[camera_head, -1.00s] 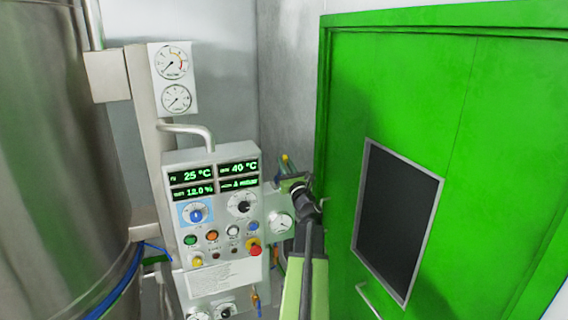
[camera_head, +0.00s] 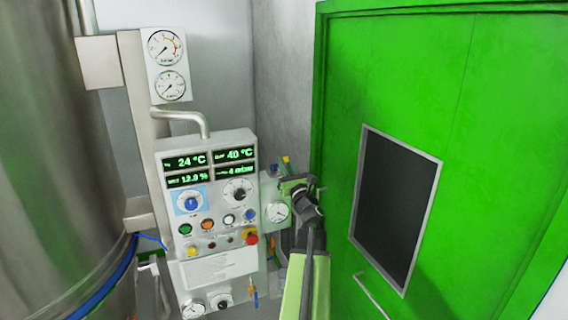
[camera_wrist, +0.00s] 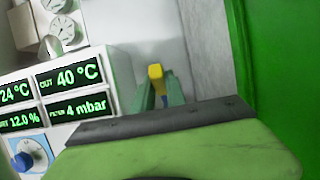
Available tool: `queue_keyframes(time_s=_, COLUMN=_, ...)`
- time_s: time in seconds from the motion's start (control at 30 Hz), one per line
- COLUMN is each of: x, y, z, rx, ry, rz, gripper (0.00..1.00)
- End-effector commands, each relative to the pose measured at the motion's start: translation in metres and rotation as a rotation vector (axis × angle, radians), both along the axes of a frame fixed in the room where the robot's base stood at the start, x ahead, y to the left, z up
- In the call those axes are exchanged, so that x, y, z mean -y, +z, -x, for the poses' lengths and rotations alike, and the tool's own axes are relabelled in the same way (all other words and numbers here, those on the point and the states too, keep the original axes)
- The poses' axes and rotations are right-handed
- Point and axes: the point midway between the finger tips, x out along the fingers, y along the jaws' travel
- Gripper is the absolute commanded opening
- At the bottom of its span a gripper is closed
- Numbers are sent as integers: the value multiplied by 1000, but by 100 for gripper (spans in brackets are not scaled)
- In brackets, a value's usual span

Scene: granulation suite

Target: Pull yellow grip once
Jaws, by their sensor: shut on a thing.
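The yellow grip (camera_wrist: 155,72) shows in the wrist view between the two green fingers of my gripper (camera_wrist: 159,90), beside the display panel. My gripper is shut on it. In the head view the yellow grip (camera_head: 286,160) is a small piece at the right of the panel, near the grey corner wall. My gripper (camera_head: 288,173) is at it there, with my arm reaching up from below. The lower part of the grip is hidden by the fingers and wrist.
The control panel (camera_head: 212,227) carries displays, knobs, buttons and a red stop button (camera_head: 250,239). A round gauge (camera_head: 277,212) is close left of my wrist. A green door (camera_head: 400,85) with a dark window stands close right. A steel vessel (camera_head: 50,150) is at left.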

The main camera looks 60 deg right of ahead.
Motion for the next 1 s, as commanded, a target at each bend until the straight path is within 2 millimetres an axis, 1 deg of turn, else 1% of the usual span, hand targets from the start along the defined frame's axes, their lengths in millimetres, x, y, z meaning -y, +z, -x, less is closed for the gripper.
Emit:
queue_keyframes(time_s=0.27, x=0, y=-1, z=0, rx=-1, ry=-1, rz=0, gripper=0)
queue_keyframes(time_s=0.37, x=-1, y=-8, z=2, rx=-2, ry=-1, rz=-1, gripper=0)
queue_keyframes(time_s=0.5, x=-5, y=-22, z=7, rx=-2, ry=-2, rz=-1, gripper=0)
queue_keyframes(time_s=0.6, x=-6, y=-27, z=9, rx=-2, ry=-2, rz=-1, gripper=0)
queue_keyframes(time_s=0.63, x=-6, y=-25, z=9, rx=-2, ry=-1, rz=-1, gripper=19)
queue_keyframes(time_s=0.7, x=-6, y=-23, z=8, rx=-2, ry=-1, rz=-1, gripper=28)
queue_keyframes(time_s=0.9, x=-6, y=-23, z=8, rx=-1, ry=0, rz=0, gripper=54)
queue_keyframes(time_s=1.0, x=-6, y=-22, z=8, rx=-1, ry=0, rz=-1, gripper=55)
